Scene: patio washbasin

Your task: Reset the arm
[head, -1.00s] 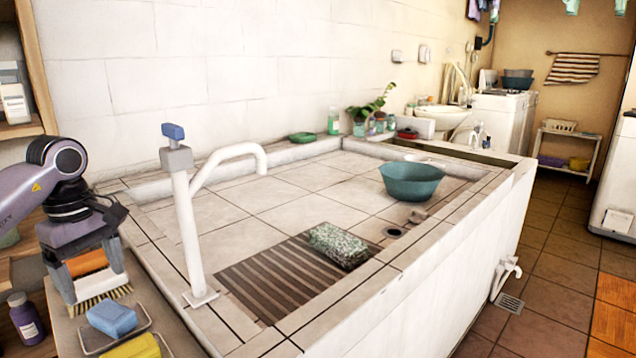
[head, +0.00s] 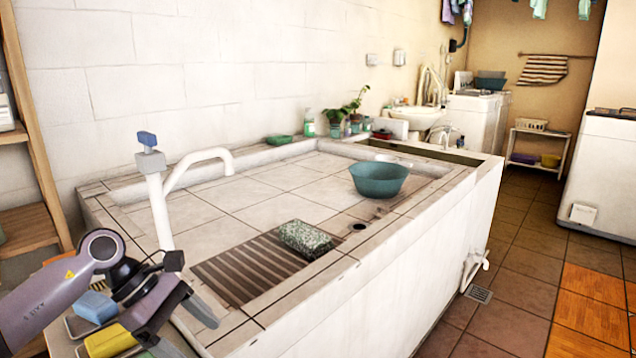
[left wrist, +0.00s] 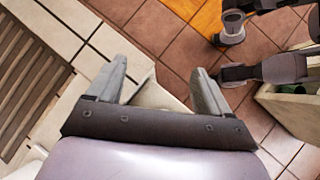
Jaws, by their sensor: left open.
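My left gripper (head: 190,332) is in the lower left of the head view, beside the near left corner of the washbasin (head: 300,310). Its jaws are open with nothing between them. In the left wrist view the two fingers (left wrist: 160,78) stand apart over the basin's pale edge and the tiled floor. My left arm comes in from the left and is bent low in front of the shelf side. My right gripper cannot be made out; dark parts at the right of the left wrist view seem to be mine.
A tap (head: 160,205) rises close behind my left gripper. A blue sponge (head: 95,307) and a yellow block (head: 110,341) lie beside the arm. The basin holds a speckled sponge (head: 305,240) and a teal bowl (head: 379,180).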

